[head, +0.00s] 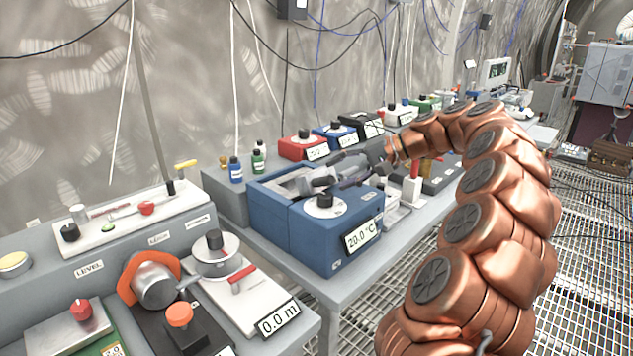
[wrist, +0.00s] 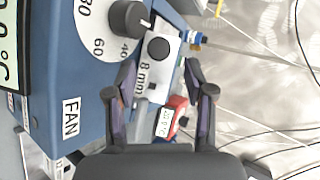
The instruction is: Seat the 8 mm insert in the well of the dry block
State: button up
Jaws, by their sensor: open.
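The dry block appears to be the blue box (head: 345,215) with a 20.0 °C display and a dial on top; it also shows in the wrist view (wrist: 75,85), with a FAN label. My gripper (head: 318,172) is open above its back part. In the wrist view my gripper (wrist: 159,72) has its two fingers spread on either side of a pale piece marked 8 mm (wrist: 148,92) with a round black knob, apparently the insert. I cannot tell whether the fingers touch it. The well is not clearly visible; a pale recess (head: 284,184) shows behind the dial.
Small bottles (head: 235,170) stand left of the blue box. Red (head: 300,146) and blue (head: 335,135) instruments stand behind it. To the left is a grey panel with a LEVEL label (head: 89,268) and several knobs. Open mesh floor lies to the right.

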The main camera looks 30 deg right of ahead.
aim_at(326, 179)
jog(key=x, duration=0.4)
jog(key=shift+w+a+f, duration=0.15)
jog(key=shift+a+f, duration=0.05)
jog(key=shift+a, duration=0.05)
grip_shut()
dwell(0.4)
